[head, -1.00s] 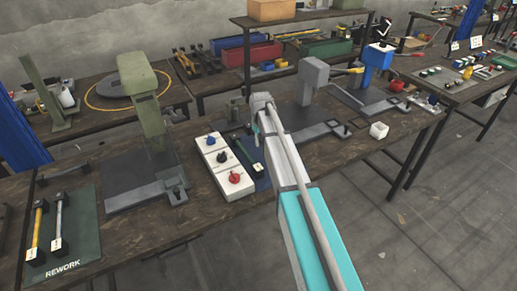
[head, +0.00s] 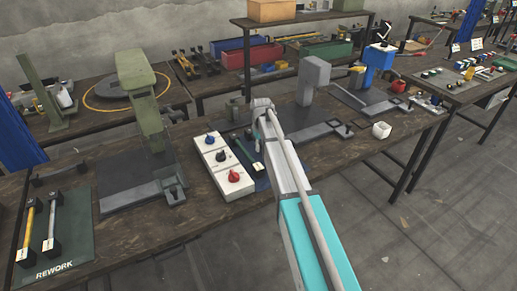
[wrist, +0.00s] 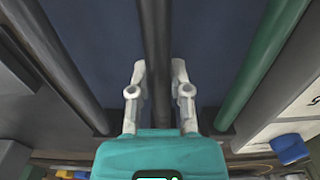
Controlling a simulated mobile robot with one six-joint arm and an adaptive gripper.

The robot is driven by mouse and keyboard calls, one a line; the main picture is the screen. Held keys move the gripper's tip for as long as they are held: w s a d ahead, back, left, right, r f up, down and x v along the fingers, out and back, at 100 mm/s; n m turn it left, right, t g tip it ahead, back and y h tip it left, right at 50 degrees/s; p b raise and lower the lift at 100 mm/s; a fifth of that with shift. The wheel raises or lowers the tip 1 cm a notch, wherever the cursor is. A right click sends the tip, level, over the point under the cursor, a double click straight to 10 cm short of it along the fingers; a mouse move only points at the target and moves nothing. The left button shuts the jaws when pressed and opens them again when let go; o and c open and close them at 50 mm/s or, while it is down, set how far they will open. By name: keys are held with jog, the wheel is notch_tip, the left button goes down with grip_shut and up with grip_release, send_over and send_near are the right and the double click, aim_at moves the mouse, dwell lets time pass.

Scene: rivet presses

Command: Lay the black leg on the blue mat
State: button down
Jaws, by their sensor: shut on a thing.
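My gripper (wrist: 157,80) is shut on the black leg (wrist: 156,45), which runs between its fingers and away up the wrist view. The blue mat (wrist: 95,40) lies below the leg. The leg lines up with the mat's length; I cannot tell whether it touches it. In the head view, the mat (head: 263,183) shows just right of the white panel. My gripper's fingers and the held leg are mostly hidden there behind my arm.
A green bar (wrist: 262,65) lies right of the leg and a dark bar (wrist: 65,60) left of it. A white panel with knobs (head: 222,168) stands beside the mat. Presses (head: 150,110) stand on both sides. A white cup (head: 381,130) stands at the right.

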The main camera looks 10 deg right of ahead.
aim_at(261, 145)
jog(key=shift+f, duration=0.15)
jog(key=c, duration=0.6)
grip_release()
jog(key=shift+r, duration=0.2)
notch_tip(261, 145, up, 12)
jog(key=p, duration=1.2)
dwell(0.3)
jog(key=shift+s, duration=0.1)
jog(key=s+m, duration=0.1)
jog(key=s, duration=0.8)
jog(key=s+m, duration=0.1)
jog(key=s, duration=0.9)
jog(key=s+m, duration=0.1)
jog(key=s, duration=0.9)
jog(key=shift+s+a+m, duration=0.15)
jog(key=shift+a+m, duration=0.15)
jog(key=shift+a, duration=0.05)
